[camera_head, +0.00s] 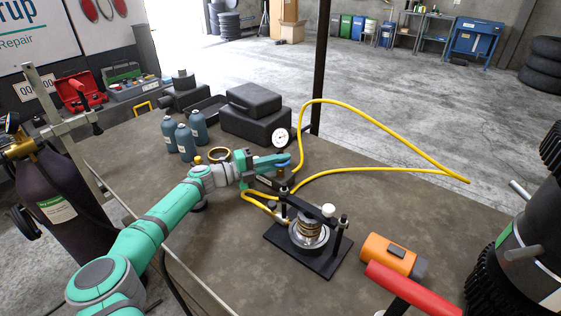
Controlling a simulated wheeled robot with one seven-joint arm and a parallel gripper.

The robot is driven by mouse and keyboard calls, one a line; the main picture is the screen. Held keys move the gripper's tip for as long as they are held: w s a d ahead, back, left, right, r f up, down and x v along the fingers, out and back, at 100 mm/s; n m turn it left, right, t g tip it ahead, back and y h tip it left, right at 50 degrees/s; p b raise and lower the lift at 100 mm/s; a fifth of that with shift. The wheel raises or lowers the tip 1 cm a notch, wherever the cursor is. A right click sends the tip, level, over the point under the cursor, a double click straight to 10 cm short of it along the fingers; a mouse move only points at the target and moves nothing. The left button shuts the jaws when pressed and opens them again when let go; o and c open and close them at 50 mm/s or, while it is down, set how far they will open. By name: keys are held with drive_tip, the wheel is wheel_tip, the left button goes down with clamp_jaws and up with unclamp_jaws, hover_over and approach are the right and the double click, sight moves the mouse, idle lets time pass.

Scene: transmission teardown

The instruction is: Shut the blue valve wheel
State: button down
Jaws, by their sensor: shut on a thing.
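The blue valve wheel (284,165) is small and mostly hidden at the tip of my gripper (275,164). It sits at the valve body below the round pressure gauge (282,137). My gripper reaches in from the left, with its fingers shut around the wheel. The finger contact is too small to see in detail. Yellow hoses (360,112) run from the valve area, one looping far to the right.
A black press fixture (315,262) holding a metal spring part stands just in front of the gripper. Blue-grey bottles (186,144) and black cases (250,125) are behind. An orange tool (392,256) lies right. The table's middle right is clear.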

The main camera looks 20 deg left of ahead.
drive_tip(key=shift+w+a+m+g+h, duration=0.1)
drive_tip(key=shift+m+g+h, duration=0.4)
drive_tip(key=shift+g, duration=0.1)
drive_tip(key=shift+a, duration=0.1)
drive_tip(key=c, duration=2.1)
unclamp_jaws()
drive_tip(key=v, duration=1)
drive_tip(key=shift+s+a, duration=0.25)
drive_tip(key=shift+s, duration=0.1)
